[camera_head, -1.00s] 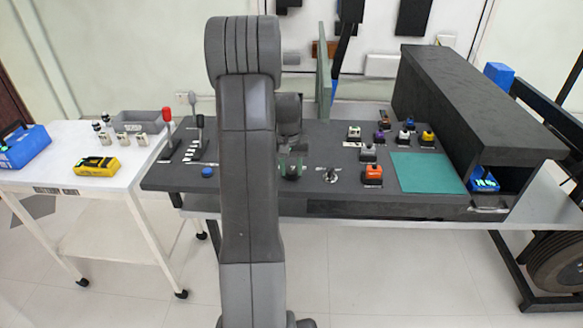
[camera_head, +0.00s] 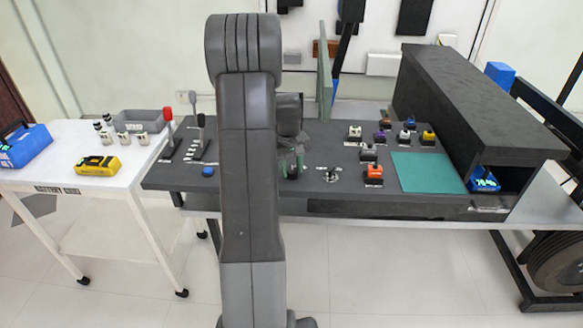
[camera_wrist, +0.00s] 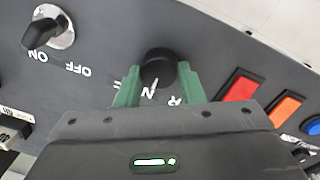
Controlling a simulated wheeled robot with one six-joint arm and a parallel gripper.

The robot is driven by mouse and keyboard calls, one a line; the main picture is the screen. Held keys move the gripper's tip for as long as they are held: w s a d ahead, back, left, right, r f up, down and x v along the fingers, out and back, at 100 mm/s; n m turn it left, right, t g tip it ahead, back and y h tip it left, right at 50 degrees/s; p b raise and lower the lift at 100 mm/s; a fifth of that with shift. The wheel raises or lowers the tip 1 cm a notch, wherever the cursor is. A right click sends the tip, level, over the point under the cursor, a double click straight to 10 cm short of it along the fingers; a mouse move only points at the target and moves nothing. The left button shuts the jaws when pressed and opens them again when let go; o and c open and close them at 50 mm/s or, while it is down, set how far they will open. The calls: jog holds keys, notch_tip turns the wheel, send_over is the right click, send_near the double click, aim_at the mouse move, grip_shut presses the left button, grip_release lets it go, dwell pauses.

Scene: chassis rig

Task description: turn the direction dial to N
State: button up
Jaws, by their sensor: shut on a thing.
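The direction dial (camera_wrist: 158,70) is a round black knob on the dark panel in the wrist view. The letters F, N and R beside it appear upside down and are partly covered. The dial's white pointer line points toward the N. My gripper (camera_wrist: 158,76) has its green fingers on either side of the dial, shut on it. In the head view my gripper (camera_head: 291,165) is low over the panel, beside my arm, and the dial is mostly hidden there.
An ON/OFF rotary switch (camera_wrist: 48,32) sits near the dial on a silver plate. Red (camera_wrist: 239,88), orange (camera_wrist: 284,107) and blue (camera_wrist: 314,126) buttons lie on the other side. Two levers (camera_head: 169,133) stand at the console's left; several coloured switches (camera_head: 374,172) are at the right.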

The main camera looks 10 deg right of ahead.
aim_at(289, 170)
jog(key=o, duration=1)
notch_tip(289, 170, up, 14)
jog(key=shift+a, duration=0.4)
jog(key=shift+f, duration=0.1)
jog(key=f, duration=1.3)
jog(key=shift+d+f, duration=0.4)
